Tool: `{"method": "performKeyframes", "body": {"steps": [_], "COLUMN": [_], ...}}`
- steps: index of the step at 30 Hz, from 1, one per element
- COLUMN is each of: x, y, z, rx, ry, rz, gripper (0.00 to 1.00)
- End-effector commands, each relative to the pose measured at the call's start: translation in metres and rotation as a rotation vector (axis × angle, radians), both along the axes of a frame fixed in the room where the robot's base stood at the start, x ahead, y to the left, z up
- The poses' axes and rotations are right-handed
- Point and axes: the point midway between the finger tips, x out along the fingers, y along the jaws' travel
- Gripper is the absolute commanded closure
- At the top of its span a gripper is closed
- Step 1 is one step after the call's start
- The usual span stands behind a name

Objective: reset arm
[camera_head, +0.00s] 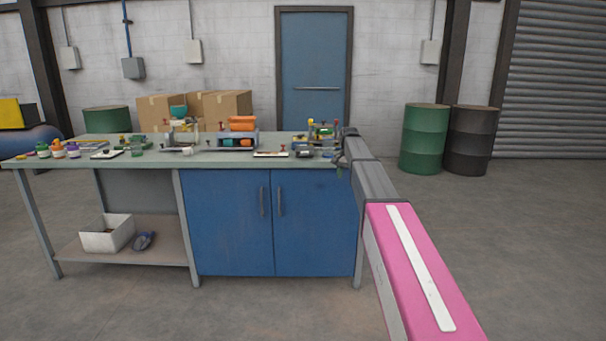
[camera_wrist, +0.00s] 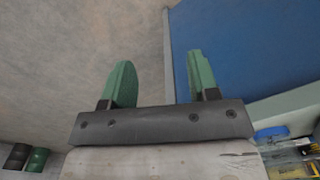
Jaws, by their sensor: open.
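My gripper shows in the wrist view (camera_wrist: 158,85) with its two green fingers apart and nothing between them. Beyond the fingers are grey floor and a blue surface. In the head view, my pink and grey arm reaches forward from the lower right to the right end of the workbench (camera_head: 130,166). The gripper end is small there, close to the bench's right edge, and its fingers are hard to make out. I cannot tell whether it touches the bench.
Small tools and fixtures, including an orange-topped one (camera_head: 242,124), crowd the bench top. Blue cabinet doors (camera_head: 228,220) are below. A white box (camera_head: 106,234) sits on the lower shelf. A green drum (camera_head: 425,140) and dark drum (camera_head: 472,140) stand back right. Floor on the right is clear.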

Motion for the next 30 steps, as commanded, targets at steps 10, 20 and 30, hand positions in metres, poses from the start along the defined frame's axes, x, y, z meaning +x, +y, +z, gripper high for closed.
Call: {"method": "performKeyframes", "body": {"steps": [10, 20, 30], "x": [-0.171, -0.335, -0.424], "y": [0.001, 0.001, 0.002], "z": [-0.160, -0.253, -0.285], "rx": [0.000, 0.000, -0.002], "ry": [0.003, 0.001, -0.004], "rz": [0.210, 0.407, 0.524], "gripper": [0.45, 0.45, 0.45]}}
